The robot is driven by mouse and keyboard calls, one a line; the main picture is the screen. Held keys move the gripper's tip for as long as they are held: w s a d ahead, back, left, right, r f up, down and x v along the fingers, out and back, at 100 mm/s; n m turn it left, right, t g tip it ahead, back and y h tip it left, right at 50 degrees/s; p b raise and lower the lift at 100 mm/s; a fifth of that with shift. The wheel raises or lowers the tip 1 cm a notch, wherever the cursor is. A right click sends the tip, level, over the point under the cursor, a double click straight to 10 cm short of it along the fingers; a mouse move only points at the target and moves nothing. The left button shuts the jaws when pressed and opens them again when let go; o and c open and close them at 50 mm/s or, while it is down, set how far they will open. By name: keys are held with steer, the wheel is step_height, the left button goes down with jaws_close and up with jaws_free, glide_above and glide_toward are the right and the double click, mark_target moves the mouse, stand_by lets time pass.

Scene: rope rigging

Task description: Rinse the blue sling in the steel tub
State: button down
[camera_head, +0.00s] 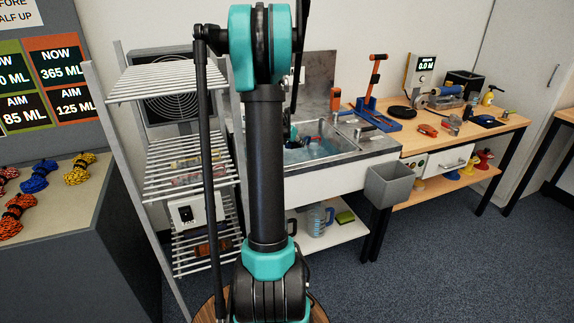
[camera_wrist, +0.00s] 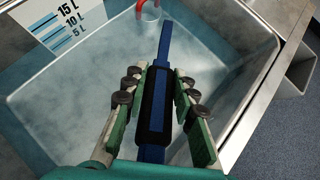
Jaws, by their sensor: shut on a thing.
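In the wrist view the blue sling (camera_wrist: 165,43) runs lengthwise between the fingers of my gripper (camera_wrist: 160,76). It has a black sleeve around its middle, and blue strap shows at both ends. The green fingers are shut on the sleeve, one on each side. The sling is over the inside of the steel tub (camera_wrist: 236,62), whose grey walls surround it; I cannot tell how deep the sling is. In the head view the tub (camera_head: 347,157) is partly behind my arm, with blue showing inside, and my gripper is mostly hidden.
A litre scale (camera_wrist: 65,25) marks the tub's left wall, and a red spout-like end (camera_wrist: 149,9) shows at the far edge. A wire rack (camera_head: 185,148) stands left of the tub. A grey bin (camera_head: 389,184) hangs at its right front, beside a wooden bench (camera_head: 500,122) with tools.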

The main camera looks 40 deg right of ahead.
steer(key=shift+r, duration=4)
